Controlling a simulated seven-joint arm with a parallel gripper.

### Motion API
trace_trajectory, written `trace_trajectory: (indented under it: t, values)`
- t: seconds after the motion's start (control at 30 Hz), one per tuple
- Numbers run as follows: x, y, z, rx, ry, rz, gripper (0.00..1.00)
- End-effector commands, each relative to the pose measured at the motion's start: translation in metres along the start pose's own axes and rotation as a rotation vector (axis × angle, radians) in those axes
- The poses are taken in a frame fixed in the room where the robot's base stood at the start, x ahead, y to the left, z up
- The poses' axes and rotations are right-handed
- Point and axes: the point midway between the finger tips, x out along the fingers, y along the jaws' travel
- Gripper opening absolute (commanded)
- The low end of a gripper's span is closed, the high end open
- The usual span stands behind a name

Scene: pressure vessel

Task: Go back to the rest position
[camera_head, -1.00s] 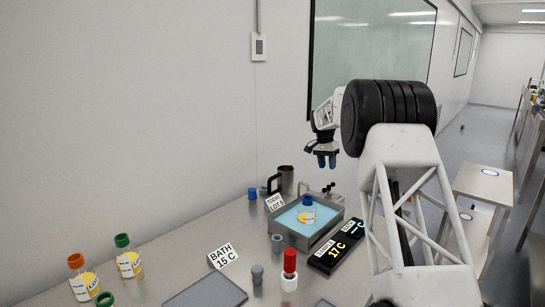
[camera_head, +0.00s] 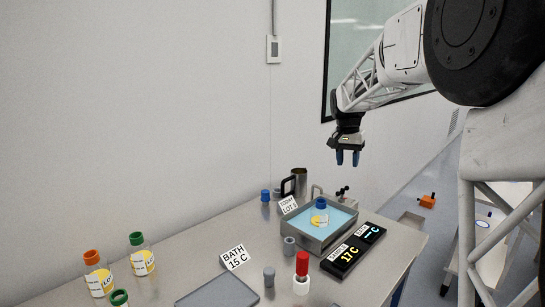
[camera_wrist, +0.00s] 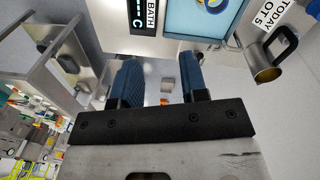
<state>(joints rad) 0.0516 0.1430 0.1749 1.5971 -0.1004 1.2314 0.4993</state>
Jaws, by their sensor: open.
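My gripper (camera_head: 347,158) hangs in the air above the back of the bench, higher than the water bath (camera_head: 345,222) and a little to its right. Its two blue fingers are apart with nothing between them, and they also show apart in the wrist view (camera_wrist: 160,82). A blue-capped bottle with a yellow and white label (camera_head: 320,213) stands in the blue water of the bath. The bath also shows at the top of the wrist view (camera_wrist: 205,18).
A display box (camera_head: 353,252) reading 17 C, a red-topped white vial (camera_head: 301,274), a grey tray (camera_head: 218,292) and a metal mug (camera_head: 297,184) stand on the bench. Orange-capped (camera_head: 98,274) and green-capped (camera_head: 141,255) bottles stand at left. The air around my gripper is clear.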

Motion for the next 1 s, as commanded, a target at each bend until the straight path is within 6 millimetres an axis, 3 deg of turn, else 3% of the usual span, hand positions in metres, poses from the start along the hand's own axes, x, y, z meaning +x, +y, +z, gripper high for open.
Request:
trace_trajectory:
  t: [0.47, 1.0]
  values:
    - [-0.022, 0.049, 0.119, -0.121, 0.046, -0.046, 0.40]
    - [-0.013, 0.105, 0.253, -0.257, 0.102, -0.089, 0.40]
